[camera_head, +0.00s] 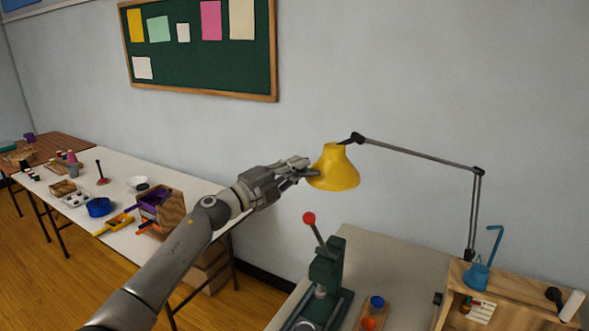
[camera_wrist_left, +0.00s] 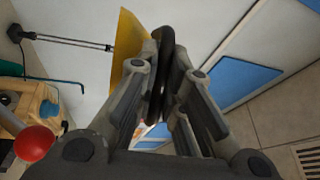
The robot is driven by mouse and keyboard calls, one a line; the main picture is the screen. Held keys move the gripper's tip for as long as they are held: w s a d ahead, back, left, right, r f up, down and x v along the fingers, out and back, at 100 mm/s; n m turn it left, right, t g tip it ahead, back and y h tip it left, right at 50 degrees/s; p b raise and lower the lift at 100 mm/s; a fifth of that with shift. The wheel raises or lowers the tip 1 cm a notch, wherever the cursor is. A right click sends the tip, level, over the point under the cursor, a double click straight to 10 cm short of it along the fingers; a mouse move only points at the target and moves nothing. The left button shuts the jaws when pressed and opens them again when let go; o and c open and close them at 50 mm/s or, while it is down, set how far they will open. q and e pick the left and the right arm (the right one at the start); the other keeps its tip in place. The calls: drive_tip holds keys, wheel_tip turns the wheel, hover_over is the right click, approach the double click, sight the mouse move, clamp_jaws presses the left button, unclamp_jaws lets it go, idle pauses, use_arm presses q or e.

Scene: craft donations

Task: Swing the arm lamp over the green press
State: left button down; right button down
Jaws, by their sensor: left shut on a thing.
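The arm lamp has a yellow shade (camera_head: 335,168) and a thin jointed grey arm (camera_head: 420,155) that rises from the table at the right. In the left wrist view the shade (camera_wrist_left: 128,50) shows beside the closed fingers (camera_wrist_left: 165,60). The green press (camera_head: 326,270) stands on the table below the shade and slightly to its left, with a red-knobbed lever (camera_head: 309,218). The red knob (camera_wrist_left: 33,143) also shows in the left wrist view. My right gripper is not in view.
A small wooden holder with blue and orange pieces (camera_head: 369,322) is beside the press.

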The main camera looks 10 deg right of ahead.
use_arm(q)
drive_tip(key=c, duration=1.8)
unclamp_jaws()
drive_tip(key=shift+a, duration=0.1)
drive_tip(key=v, duration=1.1)
drive_tip(key=shift+s+a, duration=0.3)
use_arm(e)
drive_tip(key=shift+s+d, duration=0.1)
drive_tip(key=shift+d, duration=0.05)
